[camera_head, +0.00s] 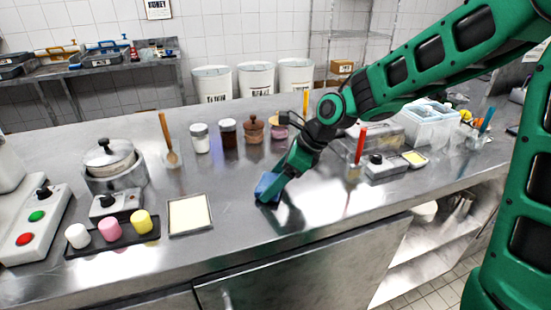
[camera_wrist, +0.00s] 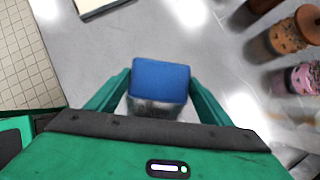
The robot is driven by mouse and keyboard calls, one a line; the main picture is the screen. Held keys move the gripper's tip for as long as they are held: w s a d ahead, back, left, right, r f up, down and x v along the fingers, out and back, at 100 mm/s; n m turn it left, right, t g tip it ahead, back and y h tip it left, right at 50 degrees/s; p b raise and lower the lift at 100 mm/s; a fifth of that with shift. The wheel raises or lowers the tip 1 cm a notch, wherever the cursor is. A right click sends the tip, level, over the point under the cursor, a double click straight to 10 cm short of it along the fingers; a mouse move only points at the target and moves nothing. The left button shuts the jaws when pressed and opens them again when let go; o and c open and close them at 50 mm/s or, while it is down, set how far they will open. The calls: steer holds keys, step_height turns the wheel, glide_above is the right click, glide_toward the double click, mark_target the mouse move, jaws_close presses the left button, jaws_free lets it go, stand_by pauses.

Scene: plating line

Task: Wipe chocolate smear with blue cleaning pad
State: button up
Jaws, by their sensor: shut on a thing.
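A blue cleaning pad (camera_head: 268,187) is at the middle of the steel counter in the head view. My gripper (camera_head: 277,190) is shut on it, pointing down and to the left, with the pad at or very near the counter top. In the wrist view the pad (camera_wrist: 160,80) sits between the two green fingers (camera_wrist: 158,95), its blue face toward the camera and a greyish part below it. I cannot make out a chocolate smear in either view; the pad and gripper hide part of the counter.
A cream-coloured square tray (camera_head: 190,214) lies left of the pad. Several jars (camera_head: 228,132) stand behind it. A black tray (camera_head: 112,236) with small coloured pieces and a pot (camera_head: 110,158) are farther left. A red-handled tool (camera_head: 360,145) stands to the right. The counter's front strip is clear.

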steer(key=shift+a+r, duration=0.1)
steer(key=shift+r, duration=3.8)
steer(key=shift+w, duration=0.1)
